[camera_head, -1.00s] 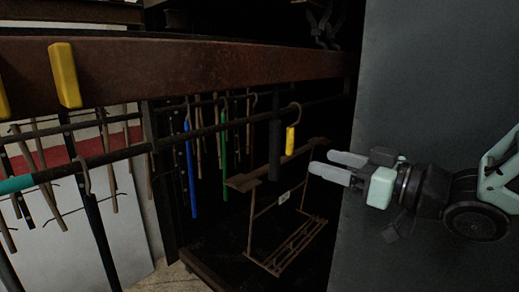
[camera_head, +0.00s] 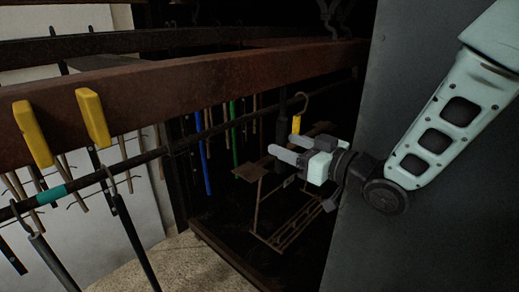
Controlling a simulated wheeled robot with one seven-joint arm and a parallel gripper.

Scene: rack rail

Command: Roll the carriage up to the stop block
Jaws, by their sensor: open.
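A hook with a yellow grip (camera_head: 297,122) hangs on the dark rail (camera_head: 240,122) right of the middle; it may be the carriage, but I cannot tell for certain. A dark upright piece (camera_head: 283,118) is just left of it. My gripper (camera_head: 287,146) is open and empty, its two pale fingers pointing left, just below the yellow grip in the picture. I cannot tell how near it is in depth. A teal band (camera_head: 52,195) is around the rail at far left. I cannot make out which piece is the stop block.
A rusty beam (camera_head: 190,90) with two yellow pieces, the left one (camera_head: 33,133) and the right one (camera_head: 93,117), runs above the rail. Several rods and hooks hang along the rail. A rusty wire rack (camera_head: 285,235) is below my gripper. A grey panel (camera_head: 440,240) fills the right.

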